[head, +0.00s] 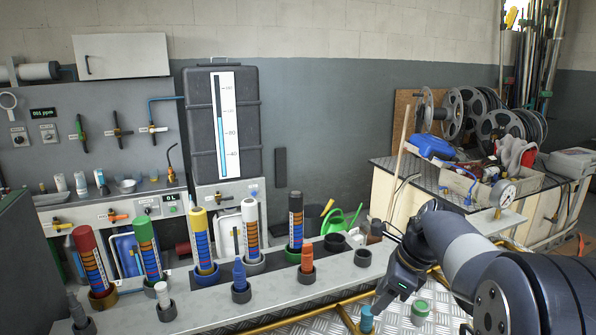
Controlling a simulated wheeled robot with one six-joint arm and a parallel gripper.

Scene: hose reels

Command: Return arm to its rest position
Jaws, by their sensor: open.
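My arm reaches in from the lower right corner of the head view, bent at a joint and angled down to the left. My gripper (386,298) is at its end, low over the front of the scene, near a shelf edge. It is open and I see nothing held between its fingers. A small blue-topped piece (366,318) stands just below it, and a green-capped cylinder (420,308) stands to its right.
A shelf holds several tilted colored cylinders in ring holders, including a red one (89,262) and a black one (296,220). Empty dark holders (362,257) are near my gripper. A workbench with reels (453,112) and a gauge (503,194) stands behind my arm.

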